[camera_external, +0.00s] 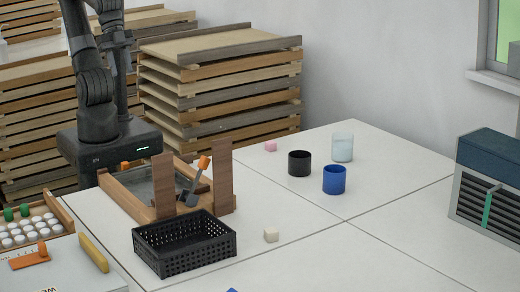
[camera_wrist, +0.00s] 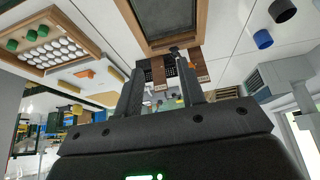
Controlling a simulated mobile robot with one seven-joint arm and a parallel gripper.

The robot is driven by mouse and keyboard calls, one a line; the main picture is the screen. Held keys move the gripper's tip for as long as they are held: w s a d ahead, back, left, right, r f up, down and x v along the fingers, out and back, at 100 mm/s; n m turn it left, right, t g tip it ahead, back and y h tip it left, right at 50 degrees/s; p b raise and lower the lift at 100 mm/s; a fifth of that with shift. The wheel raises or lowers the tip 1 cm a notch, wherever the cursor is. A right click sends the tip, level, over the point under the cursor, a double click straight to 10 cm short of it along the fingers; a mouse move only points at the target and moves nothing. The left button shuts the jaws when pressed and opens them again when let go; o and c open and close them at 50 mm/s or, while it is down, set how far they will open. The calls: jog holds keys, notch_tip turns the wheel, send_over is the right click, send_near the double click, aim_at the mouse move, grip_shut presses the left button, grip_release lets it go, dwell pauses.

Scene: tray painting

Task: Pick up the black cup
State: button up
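The black cup (camera_external: 299,163) stands upright on the white table in the external view, right of centre. It also shows at the top right corner of the wrist view (camera_wrist: 282,10). My gripper (camera_wrist: 164,64) is open in the wrist view, its two dark fingers apart with nothing held between them. It is well away from the black cup. In the external view my arm is at the upper left, over the table's left end, and I cannot make out the fingers there.
A blue cup (camera_external: 334,180) and a clear glass (camera_external: 342,148) stand close to the black cup. A wooden tray (camera_external: 125,196) with upright brown boards and a black basket (camera_external: 186,251) stand between my arm and the cups.

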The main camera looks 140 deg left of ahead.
dwell(0.3)
jog(key=o, duration=1.1)
jog(key=w+a+r+g+y, duration=0.1)
jog(key=w+a+r, duration=0.1)
jog(key=w+a, duration=0.3)
jog(key=w+a+r+g, duration=0.1)
jog(key=w+a, duration=0.1)
jog(key=w, duration=0.6)
jog(key=m+g+h, duration=0.1)
jog(key=m+g, duration=0.2)
jog(key=g, duration=0.1)
send_over(299, 164)
jog(key=s+a, duration=0.2)
jog(key=a, duration=0.1)
notch_tip(299, 164, down, 29)
jog(key=shift+d+f, duration=0.1)
jog(key=shift+s+d+f, duration=0.15)
jog(key=shift+s+f, duration=0.05)
jog(key=shift+f, duration=1.15)
jog(key=shift+s+d+f, duration=0.15)
jog(key=shift+f, duration=1.15)
